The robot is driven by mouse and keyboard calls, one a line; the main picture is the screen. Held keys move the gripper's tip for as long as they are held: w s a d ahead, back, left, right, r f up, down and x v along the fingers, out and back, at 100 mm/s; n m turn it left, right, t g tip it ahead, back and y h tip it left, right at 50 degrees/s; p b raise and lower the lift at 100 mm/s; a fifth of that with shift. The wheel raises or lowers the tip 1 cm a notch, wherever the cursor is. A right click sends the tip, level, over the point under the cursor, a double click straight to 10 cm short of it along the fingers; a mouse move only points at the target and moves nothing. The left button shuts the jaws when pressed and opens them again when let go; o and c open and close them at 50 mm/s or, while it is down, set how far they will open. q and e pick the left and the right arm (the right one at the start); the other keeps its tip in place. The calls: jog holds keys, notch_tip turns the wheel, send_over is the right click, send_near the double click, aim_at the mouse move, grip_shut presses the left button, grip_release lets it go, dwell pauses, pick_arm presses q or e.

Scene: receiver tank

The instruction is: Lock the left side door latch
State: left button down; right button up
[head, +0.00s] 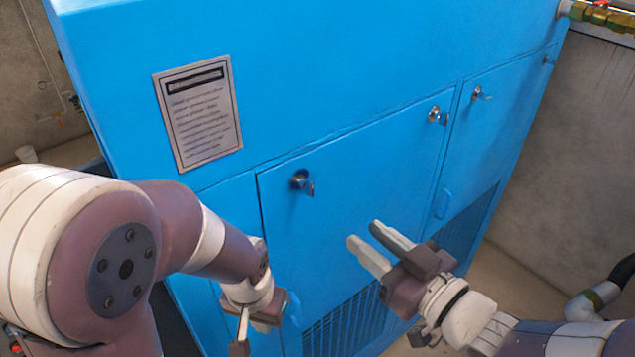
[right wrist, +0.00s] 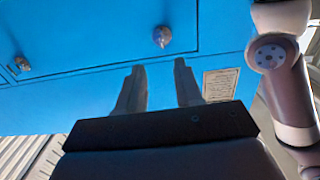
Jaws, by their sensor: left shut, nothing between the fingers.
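The blue cabinet (head: 360,80) has a row of doors with key-type metal latches. The leftmost visible latch (head: 300,182) is at the upper left corner of the middle door (head: 350,210), with a small tab hanging down to its right. It also shows in the right wrist view (right wrist: 162,36). My right gripper (head: 370,243) is open and empty in front of the middle door, below and right of that latch and apart from it. My left gripper (head: 242,335) is shut and empty, low in front of the left panel; my left arm hides part of that panel.
Further latches sit at the middle door's upper right (head: 437,115) and on the right door (head: 480,94). A printed notice (head: 198,112) is above left. Vent grilles (head: 345,325) are low on the cabinet. A pipe with a red handle (head: 600,12) is at the top right.

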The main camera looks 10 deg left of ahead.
aim_at(312, 189)
jog(key=p+x, duration=0.1)
jog(key=x, duration=0.3)
jog(key=r+p+x, duration=0.1)
jog(key=x, duration=0.2)
jog(key=p+x, duration=0.1)
jog(key=x, duration=0.3)
jog(key=shift+w+a+r+p, duration=0.15)
jog(key=shift+a+p, duration=0.1)
jog(key=shift+p, duration=0.05)
jog(key=shift+w+a, duration=0.35)
jog(key=shift+s, duration=0.1)
jog(key=shift+c, duration=0.3)
grip_shut()
